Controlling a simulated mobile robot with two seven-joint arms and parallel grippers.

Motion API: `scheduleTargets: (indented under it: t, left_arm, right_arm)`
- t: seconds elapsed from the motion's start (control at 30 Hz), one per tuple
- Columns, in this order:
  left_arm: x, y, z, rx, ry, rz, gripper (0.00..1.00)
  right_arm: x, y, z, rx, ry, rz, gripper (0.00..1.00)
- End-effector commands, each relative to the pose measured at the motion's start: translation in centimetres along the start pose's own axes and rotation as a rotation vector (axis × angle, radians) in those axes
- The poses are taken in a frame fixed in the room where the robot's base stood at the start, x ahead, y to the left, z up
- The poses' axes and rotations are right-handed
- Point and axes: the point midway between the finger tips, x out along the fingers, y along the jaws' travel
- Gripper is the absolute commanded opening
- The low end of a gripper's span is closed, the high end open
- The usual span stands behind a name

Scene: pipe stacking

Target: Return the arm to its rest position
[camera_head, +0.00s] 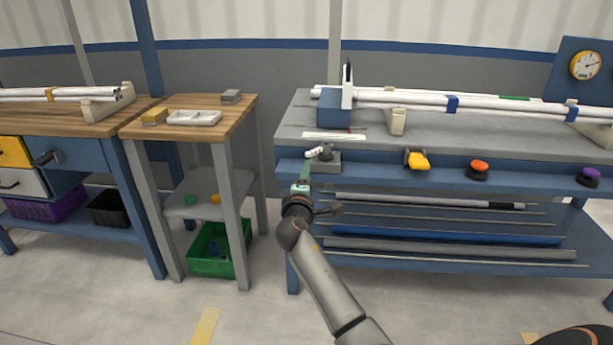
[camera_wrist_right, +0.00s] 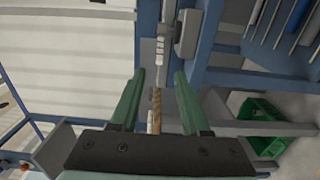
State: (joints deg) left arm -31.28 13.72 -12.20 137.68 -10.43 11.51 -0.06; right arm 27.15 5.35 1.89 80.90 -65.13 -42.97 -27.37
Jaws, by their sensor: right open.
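My right arm (camera_head: 325,285) reaches up from the bottom of the head view to the front left corner of the grey-topped workbench (camera_head: 370,148). My right gripper (camera_head: 307,168) has green fingers and is at the bench's front edge, beside a small grey block (camera_head: 327,161) with a white piece (camera_head: 315,152) near it. In the right wrist view the gripper (camera_wrist_right: 159,75) is open, its two green fingers apart. Nothing is clearly held between them; a pale, segmented strip (camera_wrist_right: 162,50) shows beyond the fingertips. My left gripper is not in view.
White pipes (camera_head: 420,98) lie across supports on the workbench. A wooden table (camera_head: 190,126) stands left, with a green crate (camera_head: 218,250) beneath. The floor in front is open.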

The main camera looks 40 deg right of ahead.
Motion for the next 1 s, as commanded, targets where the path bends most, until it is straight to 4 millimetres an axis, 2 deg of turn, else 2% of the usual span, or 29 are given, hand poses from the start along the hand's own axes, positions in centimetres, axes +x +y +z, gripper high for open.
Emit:
scheduleTargets:
  t: [0.37,0.47,0.53,0.57,0.67,0.77,0.9,1.0]
  left_arm:
    - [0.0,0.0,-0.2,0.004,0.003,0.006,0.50]
    - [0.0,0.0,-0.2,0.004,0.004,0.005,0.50]
    - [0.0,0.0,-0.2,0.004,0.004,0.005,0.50]
    - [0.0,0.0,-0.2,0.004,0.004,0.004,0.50]
    - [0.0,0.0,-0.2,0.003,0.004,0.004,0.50]
    - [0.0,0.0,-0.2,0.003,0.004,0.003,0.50]
    - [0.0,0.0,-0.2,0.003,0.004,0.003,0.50]
    - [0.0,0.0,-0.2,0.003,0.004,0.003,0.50]
  right_arm:
    - [-0.1,-0.1,-0.1,0.003,0.006,0.000,0.46]
    - [-1.1,-0.8,-0.6,0.037,0.058,-0.001,0.46]
    - [-2.7,-1.7,-1.4,0.090,0.141,-0.004,0.46]
    - [-3.7,-2.2,-1.9,0.122,0.187,-0.007,0.46]
    - [-8.3,-3.3,-3.7,0.263,0.378,-0.027,0.46]
    - [-14.2,-3.6,-5.3,0.436,0.582,-0.070,0.46]
    - [-23.0,-2.2,-6.2,0.701,0.838,-0.155,0.46]
    - [-28.3,-0.4,-5.9,0.875,0.974,-0.216,0.46]
